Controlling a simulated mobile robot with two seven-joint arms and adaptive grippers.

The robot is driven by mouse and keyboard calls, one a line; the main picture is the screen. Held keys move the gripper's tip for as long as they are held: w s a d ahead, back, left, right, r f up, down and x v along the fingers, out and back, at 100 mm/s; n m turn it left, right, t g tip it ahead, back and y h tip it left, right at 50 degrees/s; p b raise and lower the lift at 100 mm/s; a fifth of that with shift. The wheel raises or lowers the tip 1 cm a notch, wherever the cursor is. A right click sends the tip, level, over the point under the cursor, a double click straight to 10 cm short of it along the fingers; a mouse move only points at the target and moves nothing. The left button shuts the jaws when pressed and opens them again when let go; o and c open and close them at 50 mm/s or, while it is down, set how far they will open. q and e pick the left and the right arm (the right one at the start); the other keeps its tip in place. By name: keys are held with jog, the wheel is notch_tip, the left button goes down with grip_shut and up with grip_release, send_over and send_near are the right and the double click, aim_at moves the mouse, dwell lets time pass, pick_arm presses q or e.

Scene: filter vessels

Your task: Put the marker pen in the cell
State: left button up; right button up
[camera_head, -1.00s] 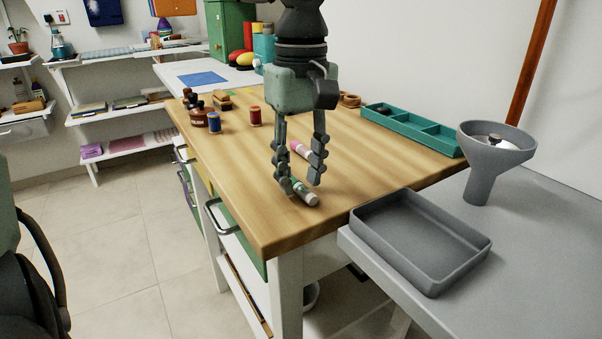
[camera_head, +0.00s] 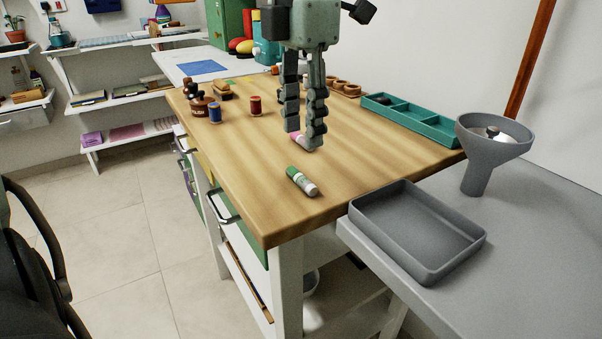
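A white marker pen with a green band (camera_head: 301,181) lies on the wooden bench top near its front edge. A pink-banded pen (camera_head: 298,137) lies farther back, partly hidden by my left gripper (camera_head: 304,138). That gripper points down, with its two fingers a little apart at the pink-banded pen. I see no firm grasp, and contact is unclear. A teal tray (camera_head: 437,131) divided into cells stands at the bench's right edge, with a dark item in its far cell. My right gripper is not in view.
A grey open bin (camera_head: 370,220) and a grey funnel-shaped vessel (camera_head: 483,160) stand on the grey table at right. A blue spool (camera_head: 215,112), a red spool (camera_head: 255,105) and brown bottles stand at the bench's back left. Wooden rings (camera_head: 347,88) lie behind the gripper.

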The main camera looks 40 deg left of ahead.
aim_at(303, 177)
pick_arm(q)
jog(key=n, duration=0.6)
jog(key=shift+r+n, duration=0.1)
jog(key=shift+n, duration=0.3)
jog(key=n, duration=0.3)
jog(key=shift+p, duration=0.3)
jog(key=n, duration=0.7)
jog(key=shift+n, duration=0.4)
jog(key=shift+f, duration=0.3)
jog(key=shift+n, duration=0.3)
notch_tip(303, 177, down, 7)
jog(key=shift+s+d+f+p, duration=0.1)
jog(key=shift+f+p, duration=0.1)
jog(key=shift+p, duration=0.45)
grip_shut()
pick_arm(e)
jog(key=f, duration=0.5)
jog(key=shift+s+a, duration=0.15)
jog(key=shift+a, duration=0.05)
